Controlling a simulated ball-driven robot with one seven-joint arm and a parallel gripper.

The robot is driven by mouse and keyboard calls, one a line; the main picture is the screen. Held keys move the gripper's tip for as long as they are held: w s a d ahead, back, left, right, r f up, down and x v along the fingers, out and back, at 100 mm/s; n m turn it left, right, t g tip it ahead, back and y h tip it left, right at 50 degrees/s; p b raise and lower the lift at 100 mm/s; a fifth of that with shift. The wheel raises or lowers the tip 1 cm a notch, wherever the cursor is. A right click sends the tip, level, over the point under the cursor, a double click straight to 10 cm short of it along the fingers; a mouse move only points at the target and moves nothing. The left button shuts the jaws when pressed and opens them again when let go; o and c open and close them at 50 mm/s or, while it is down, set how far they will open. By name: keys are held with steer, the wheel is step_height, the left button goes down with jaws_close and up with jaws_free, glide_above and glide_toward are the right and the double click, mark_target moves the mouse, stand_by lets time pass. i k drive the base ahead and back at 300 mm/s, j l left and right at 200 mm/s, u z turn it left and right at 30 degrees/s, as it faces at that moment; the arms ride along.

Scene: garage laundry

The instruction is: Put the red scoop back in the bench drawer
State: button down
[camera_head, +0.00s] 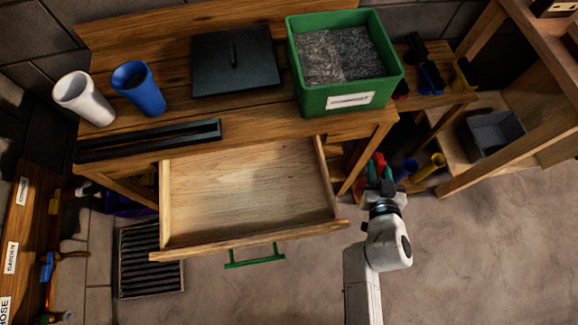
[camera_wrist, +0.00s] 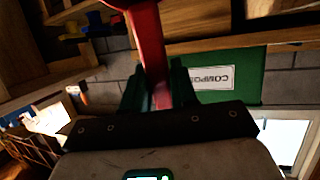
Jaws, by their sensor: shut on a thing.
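The red scoop (camera_wrist: 148,45) is held between the two dark green fingers of my gripper (camera_wrist: 160,90) in the wrist view, its upper end cut off by the frame. In the head view the red scoop (camera_head: 379,160) shows only in part at the tip of my gripper (camera_head: 379,178). My gripper is to the right of the bench drawer (camera_head: 250,190), outside it. The drawer is pulled open, looks empty inside, and has a green handle (camera_head: 255,258) on its front.
On the bench stand a green compost bin (camera_head: 350,98) with grey contents, a black lid (camera_head: 234,62), a blue cup (camera_head: 138,90) and a white cup (camera_head: 84,97). A shelf unit with a grey bin (camera_head: 492,133) is at right. The floor in front is clear.

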mark_target(229, 206)
steer(key=k+j+z, duration=0.15)
steer(key=z, duration=0.4)
steer(key=k+u, duration=0.7)
steer(key=k+j+u, duration=0.1)
steer(key=u, duration=0.25)
steer(key=k, duration=0.05)
